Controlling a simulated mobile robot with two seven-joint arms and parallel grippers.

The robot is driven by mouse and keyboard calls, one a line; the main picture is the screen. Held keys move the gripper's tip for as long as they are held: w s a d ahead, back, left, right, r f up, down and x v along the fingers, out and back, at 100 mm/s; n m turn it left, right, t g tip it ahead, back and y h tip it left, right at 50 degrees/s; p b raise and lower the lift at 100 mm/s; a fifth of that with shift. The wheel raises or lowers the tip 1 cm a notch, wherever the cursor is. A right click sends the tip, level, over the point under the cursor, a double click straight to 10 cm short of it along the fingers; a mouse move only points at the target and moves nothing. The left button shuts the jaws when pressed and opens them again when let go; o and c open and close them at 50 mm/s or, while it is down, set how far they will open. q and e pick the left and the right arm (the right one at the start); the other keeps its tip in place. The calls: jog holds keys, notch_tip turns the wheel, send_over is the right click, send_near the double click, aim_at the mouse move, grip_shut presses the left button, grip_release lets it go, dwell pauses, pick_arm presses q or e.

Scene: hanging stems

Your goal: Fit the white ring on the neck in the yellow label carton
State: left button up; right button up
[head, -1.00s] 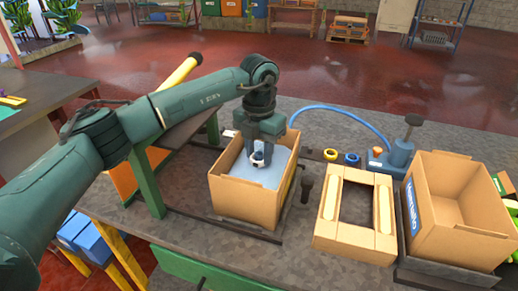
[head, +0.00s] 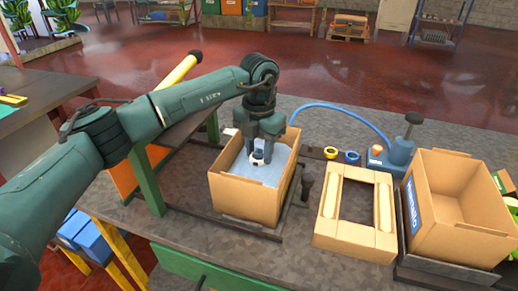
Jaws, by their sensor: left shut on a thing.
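My left gripper (head: 260,148) reaches down into an open cardboard carton (head: 243,203) on the bench. It is shut on the white ring (head: 257,158), which shows as a small white piece with a dark centre at the fingertips. A pale blue-grey surface (head: 241,187) fills the carton's inside below the ring. The neck cannot be made out; the ring and fingers cover that spot. I cannot tell whether the ring touches it. No yellow label is clearly readable on this carton from here. My right gripper is not in view.
A yellow ring (head: 330,153) and a blue ring (head: 352,157) lie behind a cardboard frame (head: 328,238). A blue pump-like device (head: 397,154) with a hose stands behind. An empty carton with a blue label (head: 445,240) stands at right. The carton walls surround my left gripper closely.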

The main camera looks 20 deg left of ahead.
pick_arm(q)
jog(key=shift+f, duration=0.45)
dwell(0.4)
jog(key=o, duration=1.6)
jog(key=shift+r, duration=0.25)
jog(key=shift+r+p, duration=0.7)
jog(key=shift+r, duration=0.55)
jog(key=shift+r, duration=0.1)
jog(key=shift+r+p, duration=2.1)
jog(key=shift+r, duration=1.15)
jog(key=shift+w+r+p, duration=0.15)
jog(key=shift+r+p, duration=0.45)
jog(key=shift+r, duration=0.25)
